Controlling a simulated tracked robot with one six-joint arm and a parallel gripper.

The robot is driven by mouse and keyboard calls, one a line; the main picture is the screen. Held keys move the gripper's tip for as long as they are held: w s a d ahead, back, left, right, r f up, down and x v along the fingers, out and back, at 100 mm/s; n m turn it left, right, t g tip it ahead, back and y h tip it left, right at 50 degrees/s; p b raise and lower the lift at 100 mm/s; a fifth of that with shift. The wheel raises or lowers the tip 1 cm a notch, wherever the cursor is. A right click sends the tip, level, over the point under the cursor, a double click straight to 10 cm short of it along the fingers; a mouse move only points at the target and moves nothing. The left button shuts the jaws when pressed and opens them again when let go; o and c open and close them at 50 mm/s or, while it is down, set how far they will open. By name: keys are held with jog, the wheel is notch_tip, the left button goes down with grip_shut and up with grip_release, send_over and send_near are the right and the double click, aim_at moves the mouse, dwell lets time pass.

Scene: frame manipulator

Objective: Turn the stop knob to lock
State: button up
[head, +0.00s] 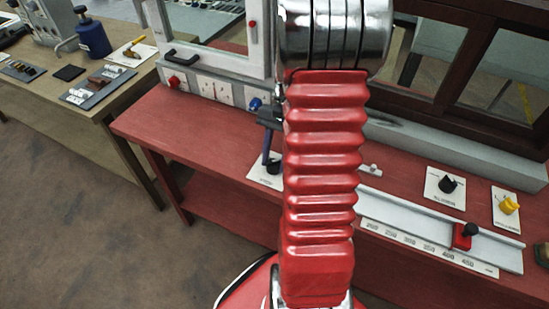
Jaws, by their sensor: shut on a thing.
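A blue knob (256,104) sits on the pale panel under the left window frame. My gripper (267,116), dark and partly hidden behind my red arm, is at this knob and appears shut on it; the contact is hard to see. A red knob (174,81) is on the same panel, left of the sockets. A black knob (447,184) and a yellow knob (508,204) stand on white labelled plates at the right of the red bench. The labels are too small to read, so I cannot tell which knob is the stop knob.
A blue lever (266,146) stands on a white plate just below my gripper. A slider with a red block (463,238) runs along the red bench (200,140). A wooden table (105,112) with several parts is at the left. Floor is clear at lower left.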

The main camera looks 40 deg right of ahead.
jog(key=shift+w+n, duration=0.1)
jog(key=shift+n, duration=0.3)
jog(key=shift+c, duration=0.4)
jog(key=n+g+h, duration=0.1)
jog(key=n, duration=0.2)
jog(key=shift+w+a, duration=0.1)
jog(key=n+g+h, duration=0.1)
jog(key=n, duration=0.4)
jog(key=shift+a, duration=0.15)
jog(key=n+h, duration=0.1)
jog(key=n, duration=0.1)
jog(key=n+h, duration=0.1)
jog(key=n, duration=0.1)
jog(key=shift+w+a+n+g, duration=0.1)
jog(key=shift+a+n+g, duration=0.05)
jog(key=shift+n+g, duration=0.2)
jog(key=shift+a+n+h, duration=0.1)
jog(key=shift+n+h, duration=0.9)
jog(key=shift+n, duration=1.25)
jog(key=o, duration=1.1)
jog(key=shift+c, duration=0.2)
